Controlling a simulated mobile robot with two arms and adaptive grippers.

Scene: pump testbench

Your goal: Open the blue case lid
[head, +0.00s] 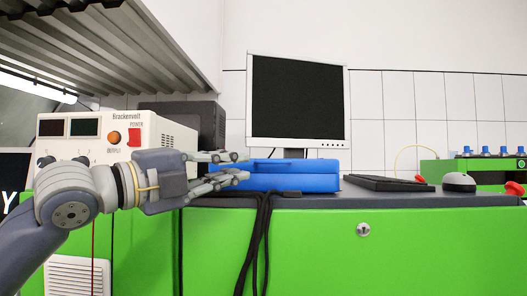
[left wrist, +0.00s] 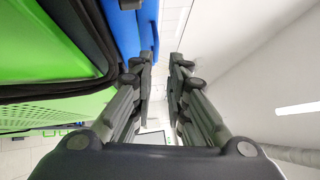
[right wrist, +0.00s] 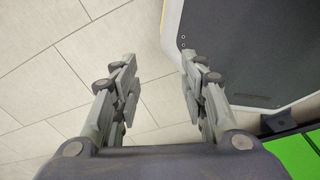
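The blue case (head: 290,178) lies flat and closed on the dark benchtop, in front of the monitor. Part of its blue side also shows at the top of the left wrist view (left wrist: 125,32). My left gripper (head: 240,167) is at the case's left end in the head view, fingers pointing right, one above the other. Its fingers are apart with nothing between them; whether one touches the case I cannot tell. My right gripper (right wrist: 155,72) shows only in the right wrist view, open and empty above the tiled floor.
A Brackenvolt power supply (head: 115,138) stands left, behind my left arm. A monitor (head: 298,100) is behind the case; a keyboard (head: 388,183) and mouse (head: 459,182) lie right. Black cables (head: 258,235) hang over the green bench front (head: 320,245). A metal shelf (head: 110,45) overhangs upper left.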

